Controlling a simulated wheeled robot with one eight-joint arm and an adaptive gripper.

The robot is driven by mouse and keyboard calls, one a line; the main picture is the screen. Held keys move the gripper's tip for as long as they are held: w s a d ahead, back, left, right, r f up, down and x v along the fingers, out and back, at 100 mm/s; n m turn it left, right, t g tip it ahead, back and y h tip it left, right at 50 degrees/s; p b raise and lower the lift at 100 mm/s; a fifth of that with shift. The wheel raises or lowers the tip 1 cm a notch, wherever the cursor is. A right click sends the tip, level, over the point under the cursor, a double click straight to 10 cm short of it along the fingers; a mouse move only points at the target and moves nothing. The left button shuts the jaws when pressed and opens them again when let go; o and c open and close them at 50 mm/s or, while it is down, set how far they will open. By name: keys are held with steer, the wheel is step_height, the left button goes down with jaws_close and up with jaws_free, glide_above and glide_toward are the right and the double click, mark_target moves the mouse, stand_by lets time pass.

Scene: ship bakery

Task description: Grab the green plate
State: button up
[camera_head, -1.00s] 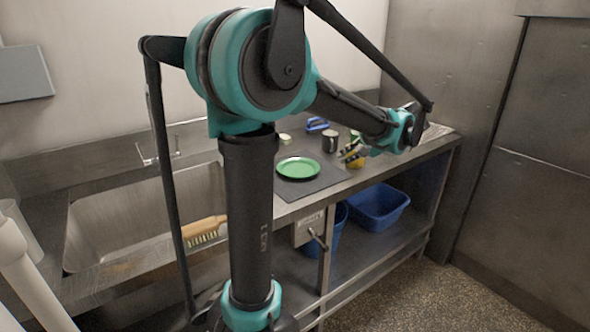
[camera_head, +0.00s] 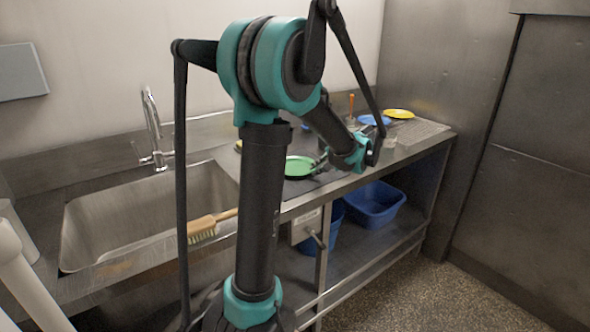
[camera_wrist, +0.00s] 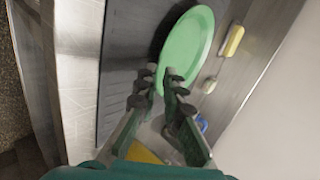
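The green plate (camera_head: 299,166) lies on a dark mat on the steel counter, right of the sink. In the wrist view the plate (camera_wrist: 190,40) fills the upper middle, tilted by the camera angle. My gripper (camera_head: 322,161) is at the plate's right side, low over the counter. In the wrist view my gripper (camera_wrist: 159,84) is open, with its two fingertips on either side of the plate's near rim. I cannot tell whether either fingertip touches the plate. My arm hides part of the counter in the head view.
The sink (camera_head: 140,215) with a wooden brush (camera_head: 212,224) and a faucet (camera_head: 155,130) is to the left. A yellow sponge (camera_wrist: 232,40) lies beyond the green plate. Blue bins (camera_head: 373,204) stand below.

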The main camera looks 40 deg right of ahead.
mark_target(312, 178)
steer(key=x, duration=0.3)
steer(key=shift+a, duration=0.1)
jaws_close()
